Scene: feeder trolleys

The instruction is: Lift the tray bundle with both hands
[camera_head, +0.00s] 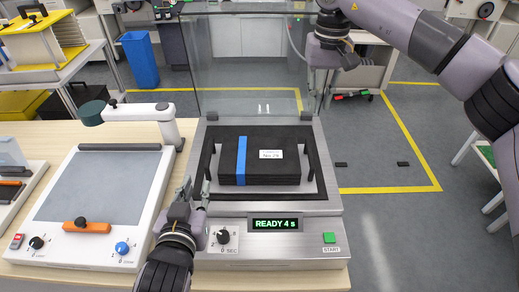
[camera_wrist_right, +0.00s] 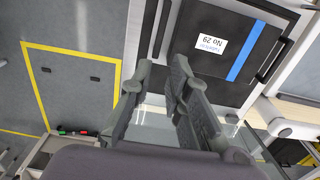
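The tray bundle (camera_head: 265,161) is a flat black stack with a blue band and a white label, lying in the recess of a grey machine. Dark bars stand on its left and right sides. It also shows upside down in the right wrist view (camera_wrist_right: 205,75). My left gripper (camera_head: 193,190) is open and empty, low at the left front of the bundle, near the left bar. My right gripper (camera_head: 333,57) is raised at the upper right, away from the bundle. In the right wrist view its fingers (camera_wrist_right: 158,75) are apart with nothing between them.
The machine (camera_head: 310,228) has a display reading READY 4 s, a knob and a green START button. A clear raised panel (camera_head: 245,65) stands behind the bundle. A light table with a jointed arm (camera_head: 130,113) stands at left. Open floor lies to the right.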

